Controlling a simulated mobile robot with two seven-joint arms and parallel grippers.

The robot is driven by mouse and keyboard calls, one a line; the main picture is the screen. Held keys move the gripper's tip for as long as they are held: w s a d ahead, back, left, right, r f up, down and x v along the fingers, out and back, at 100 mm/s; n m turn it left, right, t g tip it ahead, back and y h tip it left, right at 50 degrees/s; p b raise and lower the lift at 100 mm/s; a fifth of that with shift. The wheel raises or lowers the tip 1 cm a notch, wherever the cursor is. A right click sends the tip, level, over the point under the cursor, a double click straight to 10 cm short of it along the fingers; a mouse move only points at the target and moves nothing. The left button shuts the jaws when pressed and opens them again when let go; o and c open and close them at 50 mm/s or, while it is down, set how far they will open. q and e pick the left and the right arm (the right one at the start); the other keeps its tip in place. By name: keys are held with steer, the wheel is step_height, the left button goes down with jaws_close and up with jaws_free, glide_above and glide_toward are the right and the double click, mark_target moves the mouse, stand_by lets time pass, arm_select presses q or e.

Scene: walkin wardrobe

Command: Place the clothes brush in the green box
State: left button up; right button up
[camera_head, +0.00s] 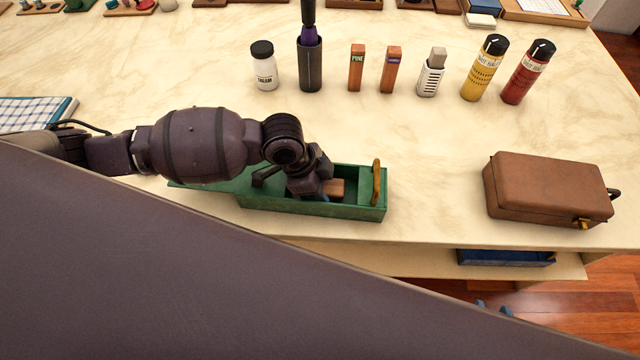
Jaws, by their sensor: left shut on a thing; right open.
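The green box (361,211) is an open, long box on the table near its front edge. My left gripper (325,193) reaches down into it from the left and is shut on a brown wooden piece, which I take as the clothes brush (336,187). Only its end shows beside the fingers, inside the box walls; the rest is hidden by the gripper. I cannot tell whether it touches the box floor. My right gripper (493,307) shows only as two small blue fingertips apart, past the table front; my dark arm hides the rest.
A tan upright piece (376,183) stands at the box's right end. A brown case (545,189) lies to the right. A white jar (264,66), dark holder (309,66), small blocks, a yellow can (483,70) and a red can (527,74) stand behind. Table between is clear.

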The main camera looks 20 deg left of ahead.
arm_select(q)
steer(key=shift+s+f, duration=0.1)
steer(key=shift+f, duration=0.15)
steer(key=shift+s+f, duration=0.15)
steer(key=shift+f, duration=0.25)
steer(key=o, duration=0.6)
steer(key=shift+s+f, duration=0.1)
steer(key=shift+f, duration=0.1)
steer(key=shift+r, duration=0.5)
steer(key=v, duration=0.4)
steer(key=p+v, duration=0.1)
steer(key=v, duration=0.3)
steer(key=p+v, duration=0.1)
steer(key=v, duration=0.3)
steer(key=shift+w+d, duration=0.15)
steer(key=shift+w, duration=0.2)
steer(key=shift+r, duration=0.45)
steer(key=shift+s, duration=0.15)
